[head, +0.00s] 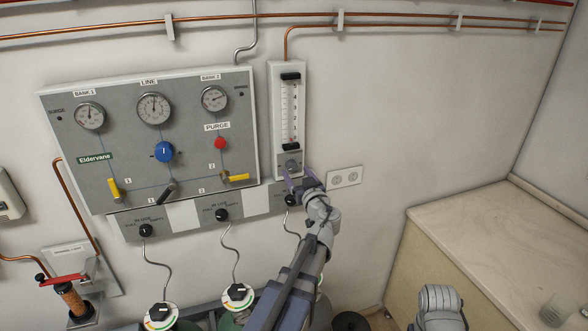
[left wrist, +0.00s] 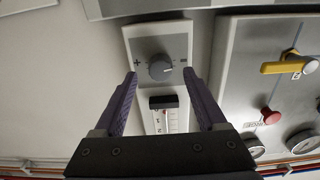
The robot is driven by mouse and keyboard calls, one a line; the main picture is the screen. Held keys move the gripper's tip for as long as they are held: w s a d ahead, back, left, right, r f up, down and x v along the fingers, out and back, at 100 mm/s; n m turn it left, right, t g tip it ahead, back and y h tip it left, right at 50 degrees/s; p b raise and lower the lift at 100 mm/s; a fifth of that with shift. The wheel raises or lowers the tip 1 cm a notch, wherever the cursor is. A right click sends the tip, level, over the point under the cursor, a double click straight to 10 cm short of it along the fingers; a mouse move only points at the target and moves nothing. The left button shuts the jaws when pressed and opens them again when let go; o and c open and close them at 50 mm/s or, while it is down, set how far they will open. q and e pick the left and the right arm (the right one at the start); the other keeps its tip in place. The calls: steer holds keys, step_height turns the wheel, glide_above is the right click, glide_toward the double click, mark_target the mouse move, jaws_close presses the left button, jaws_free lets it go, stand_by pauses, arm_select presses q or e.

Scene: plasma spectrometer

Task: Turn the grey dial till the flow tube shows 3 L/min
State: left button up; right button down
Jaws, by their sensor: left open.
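The grey dial (head: 292,164) is a small round knob on the plate below the flow tube (head: 290,112), on the wall panel. My left gripper (head: 302,181) is open just in front of and below the dial. In the left wrist view, which is upside down, the dial (left wrist: 160,70) lies between the open fingers (left wrist: 160,74), with clear space on both sides. A plus mark is left of it and a minus mark right. The flow tube (left wrist: 166,120) is partly hidden by the gripper there. Its float level is too small to read. My right gripper is not in view.
The gauge panel (head: 240,140) with a blue knob (head: 164,151), red button (head: 220,143) and yellow levers is to the left. A wall socket (head: 345,177) is close on the right. A beige counter (head: 480,240) stands at the right.

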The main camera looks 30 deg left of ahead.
mark_target(293, 168)
arm_select(q)
steer(key=shift+x, duration=1.65)
steer(key=shift+c, duration=0.4)
jaws_close()
